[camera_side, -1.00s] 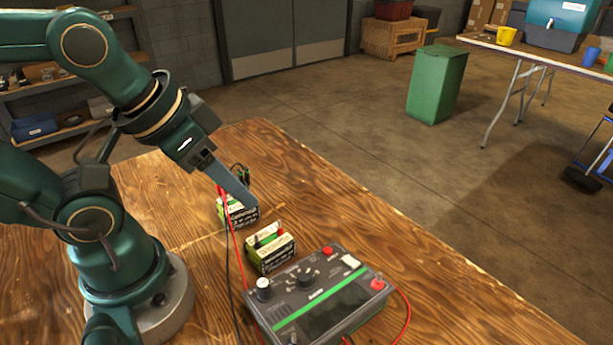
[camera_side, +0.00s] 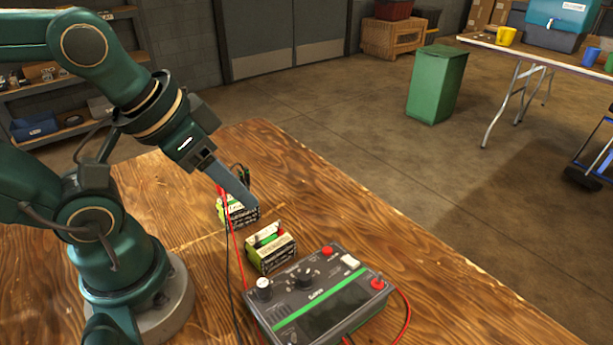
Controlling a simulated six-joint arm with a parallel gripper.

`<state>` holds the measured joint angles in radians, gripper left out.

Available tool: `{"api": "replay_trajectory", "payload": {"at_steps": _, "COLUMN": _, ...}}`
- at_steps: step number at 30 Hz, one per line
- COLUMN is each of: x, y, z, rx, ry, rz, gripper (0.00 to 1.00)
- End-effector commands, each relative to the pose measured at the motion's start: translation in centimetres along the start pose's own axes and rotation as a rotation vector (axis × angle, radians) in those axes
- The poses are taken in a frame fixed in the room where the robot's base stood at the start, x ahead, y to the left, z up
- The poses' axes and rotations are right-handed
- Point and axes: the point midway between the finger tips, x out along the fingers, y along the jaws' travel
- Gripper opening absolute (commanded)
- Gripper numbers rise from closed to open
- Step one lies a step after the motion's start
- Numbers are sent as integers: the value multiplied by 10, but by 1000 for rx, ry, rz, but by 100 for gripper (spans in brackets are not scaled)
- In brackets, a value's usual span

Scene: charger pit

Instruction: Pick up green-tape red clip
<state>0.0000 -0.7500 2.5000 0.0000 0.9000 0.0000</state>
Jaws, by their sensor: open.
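A red clip (camera_side: 221,191) on a red cable stands at the left end of the far battery (camera_side: 240,215); green tape on it cannot be made out. Black clips (camera_side: 241,172) show just behind my gripper. My gripper (camera_side: 248,203) points down to the right over the far battery, close to the red clip. A finger hides part of the battery and the clips. My gripper is open, and I see nothing held in it. A near battery (camera_side: 270,248) with a red and a green top part sits closer to the camera.
A grey charger (camera_side: 318,295) with a green stripe, knobs and red terminals stands at the front of the wooden table (camera_side: 430,290). Red and black cables run from the clips to the charger's left side. The table's right side is clear.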

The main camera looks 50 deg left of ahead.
Motion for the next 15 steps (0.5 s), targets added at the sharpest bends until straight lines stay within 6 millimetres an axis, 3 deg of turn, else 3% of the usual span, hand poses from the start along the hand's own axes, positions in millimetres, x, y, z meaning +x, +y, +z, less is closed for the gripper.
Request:
{"api": "replay_trajectory", "payload": {"at_steps": 10, "x": 0, "y": 0, "z": 0, "rx": 12, "ry": -1, "rz": 0, "gripper": 57}}
{"api": "replay_trajectory", "payload": {"at_steps": 15, "x": -4, "y": -1, "z": -2, "rx": 144, "ry": -20, "rz": -1, "gripper": 57}}
